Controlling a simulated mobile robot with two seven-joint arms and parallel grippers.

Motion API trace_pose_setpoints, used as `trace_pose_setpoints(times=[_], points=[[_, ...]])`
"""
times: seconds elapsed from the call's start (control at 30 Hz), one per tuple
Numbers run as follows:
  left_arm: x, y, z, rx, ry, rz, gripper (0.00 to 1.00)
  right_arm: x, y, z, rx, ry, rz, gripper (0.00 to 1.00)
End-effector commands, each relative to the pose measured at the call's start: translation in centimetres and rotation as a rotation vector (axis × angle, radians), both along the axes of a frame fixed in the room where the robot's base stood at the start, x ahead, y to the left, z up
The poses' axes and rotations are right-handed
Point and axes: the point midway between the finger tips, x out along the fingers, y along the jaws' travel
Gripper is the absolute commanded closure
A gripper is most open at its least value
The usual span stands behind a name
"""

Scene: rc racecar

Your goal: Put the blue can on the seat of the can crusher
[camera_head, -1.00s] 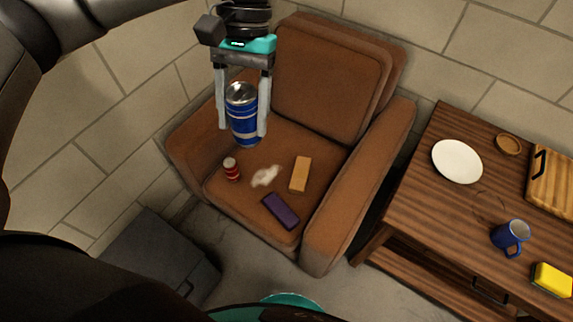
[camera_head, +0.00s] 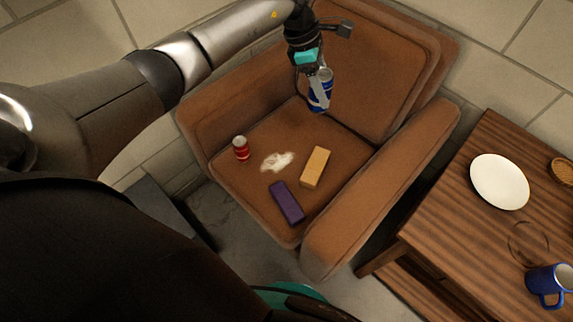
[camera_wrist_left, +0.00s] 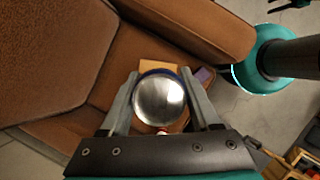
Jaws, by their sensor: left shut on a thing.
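The blue can (camera_head: 319,84), with a silver top, is held by my left gripper (camera_head: 319,98) in front of the brown armchair's backrest. The fingers are shut on the can's sides. In the left wrist view the round silver lid of the can (camera_wrist_left: 159,99) sits between the two fingers. The can appears to be above the armchair seat (camera_head: 245,182); whether its bottom touches anything is hidden. I cannot make out a can crusher in either view. My right gripper is not in view.
On the seat are a red can (camera_head: 241,148), a white patch (camera_head: 278,162), a tan block (camera_head: 315,167) and a purple block (camera_head: 287,203). The armrest (camera_head: 385,185) rises at the right. A wooden table (camera_head: 455,215) holds a white plate (camera_head: 499,181) and a blue mug (camera_head: 546,284).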

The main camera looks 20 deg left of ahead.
Motion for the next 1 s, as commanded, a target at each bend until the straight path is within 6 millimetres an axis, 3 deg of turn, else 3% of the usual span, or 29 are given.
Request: trace_pose_setpoints(times=[0.03,0.1,0.4,0.6,1.0], points=[[0.3,0.5,-2.2,-0.003,0.006,0.096,0.88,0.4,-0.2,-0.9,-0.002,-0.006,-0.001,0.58],[0.9,1.4,-4.2,-0.002,0.005,0.233,0.88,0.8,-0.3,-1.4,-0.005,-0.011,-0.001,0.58],[1.7,5.4,-11.8,-0.001,0.003,0.705,0.88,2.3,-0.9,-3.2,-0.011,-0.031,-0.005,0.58],[1.5,6.7,-14.0,0.0,0.002,0.839,0.88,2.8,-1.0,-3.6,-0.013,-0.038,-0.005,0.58],[1.5,6.8,-18.3,-0.001,0.003,0.857,0.88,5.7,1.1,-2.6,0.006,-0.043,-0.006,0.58]])
